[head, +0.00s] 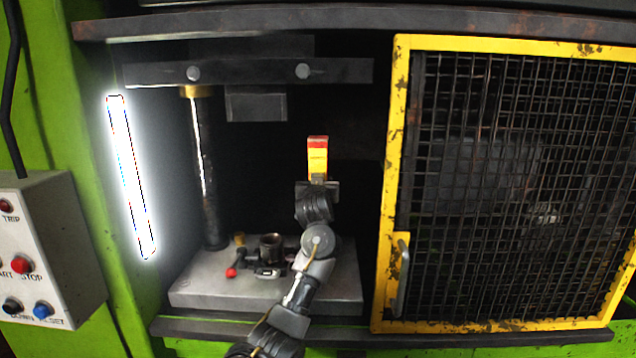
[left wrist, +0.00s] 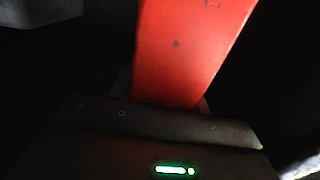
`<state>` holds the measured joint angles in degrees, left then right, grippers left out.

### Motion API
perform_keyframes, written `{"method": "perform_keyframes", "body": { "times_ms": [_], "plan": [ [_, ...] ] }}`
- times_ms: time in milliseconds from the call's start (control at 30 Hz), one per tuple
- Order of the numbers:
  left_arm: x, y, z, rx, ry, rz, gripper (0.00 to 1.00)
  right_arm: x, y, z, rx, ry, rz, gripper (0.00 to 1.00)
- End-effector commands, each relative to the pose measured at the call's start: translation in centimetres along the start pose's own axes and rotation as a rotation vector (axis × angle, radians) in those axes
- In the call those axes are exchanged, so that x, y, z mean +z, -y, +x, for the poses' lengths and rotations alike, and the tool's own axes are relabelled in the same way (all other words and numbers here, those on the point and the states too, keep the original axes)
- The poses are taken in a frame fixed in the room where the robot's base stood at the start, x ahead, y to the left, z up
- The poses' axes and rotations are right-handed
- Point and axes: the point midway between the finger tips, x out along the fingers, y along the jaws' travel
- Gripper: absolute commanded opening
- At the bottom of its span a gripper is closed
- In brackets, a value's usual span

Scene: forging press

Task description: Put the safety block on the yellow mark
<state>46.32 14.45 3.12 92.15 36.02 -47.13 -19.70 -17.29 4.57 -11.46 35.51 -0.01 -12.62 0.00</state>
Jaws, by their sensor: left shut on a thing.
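The safety block (head: 317,157) is a tall yellow piece with a red top. My left gripper (head: 318,183) is shut on its lower end and holds it upright inside the press opening, well above the grey bed plate (head: 205,290). In the left wrist view a red face of the block (left wrist: 190,55) rises from the gripper (left wrist: 165,105). I cannot make out the yellow mark in either view; my left arm covers part of the bed plate. My right gripper is not in view.
A dark column (head: 203,170) stands left of the block, and the press's upper beam (head: 250,71) hangs above. A red-knobbed lever (head: 231,272) and a round die (head: 271,246) sit on the plate. A yellow-framed mesh guard (head: 398,150) stands at right, a button box (head: 45,245) at left.

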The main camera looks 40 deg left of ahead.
Motion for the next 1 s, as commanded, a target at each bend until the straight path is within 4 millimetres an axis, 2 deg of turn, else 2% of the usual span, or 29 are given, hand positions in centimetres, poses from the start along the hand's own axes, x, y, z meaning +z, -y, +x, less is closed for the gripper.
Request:
{"method": "perform_keyframes", "body": {
  "times_ms": [1000],
  "plan": [
    [-0.34, -0.11, -0.29, 0.0, -0.007, -0.001, 0.0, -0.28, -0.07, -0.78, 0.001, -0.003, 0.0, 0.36]
  ]
}}
